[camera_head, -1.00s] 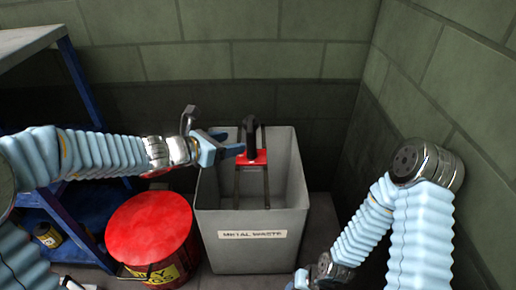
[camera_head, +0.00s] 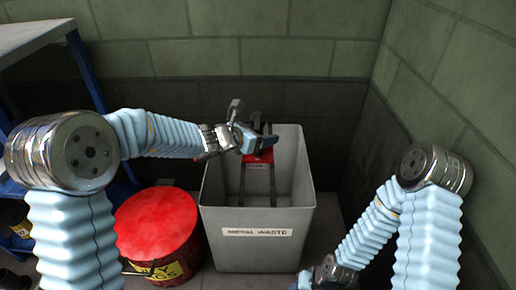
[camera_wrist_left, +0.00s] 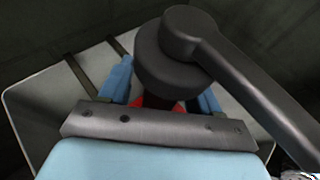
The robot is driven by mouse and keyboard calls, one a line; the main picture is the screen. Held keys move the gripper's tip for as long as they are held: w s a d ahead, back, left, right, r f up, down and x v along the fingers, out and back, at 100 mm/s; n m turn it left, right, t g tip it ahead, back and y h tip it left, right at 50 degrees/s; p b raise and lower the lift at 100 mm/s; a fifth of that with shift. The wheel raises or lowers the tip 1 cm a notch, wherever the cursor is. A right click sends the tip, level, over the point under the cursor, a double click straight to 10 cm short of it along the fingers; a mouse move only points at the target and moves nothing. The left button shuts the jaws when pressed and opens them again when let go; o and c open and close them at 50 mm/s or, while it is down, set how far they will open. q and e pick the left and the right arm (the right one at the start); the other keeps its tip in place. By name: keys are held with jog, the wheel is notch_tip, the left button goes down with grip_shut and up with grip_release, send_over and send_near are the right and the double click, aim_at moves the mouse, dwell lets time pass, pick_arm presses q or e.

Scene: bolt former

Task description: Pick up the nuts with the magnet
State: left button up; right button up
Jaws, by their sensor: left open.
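The magnet (camera_head: 264,157) looks like a red block with a dark top part, at the back of the grey bin. My left gripper (camera_head: 260,138) is open at the magnet's dark top, above the red block. In the left wrist view, the blue fingers of this gripper (camera_wrist_left: 163,90) lie on either side of a dark rounded part (camera_wrist_left: 172,68), with red showing beneath it. I cannot tell whether the fingers touch it. My right gripper (camera_head: 308,280) is partly in view at the bottom edge; its jaws are unclear. No nuts can be made out.
The grey bin (camera_head: 258,250) is labelled "METAL WASTE" and has dark vertical rails inside. A red-lidded drum (camera_head: 155,222) stands left of it. A shelf with blue posts (camera_head: 88,65) is at the left. Walls (camera_head: 235,50) close off the back and right.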

pick_arm(q)
grip_shut()
jog(key=shift+r, duration=0.15)
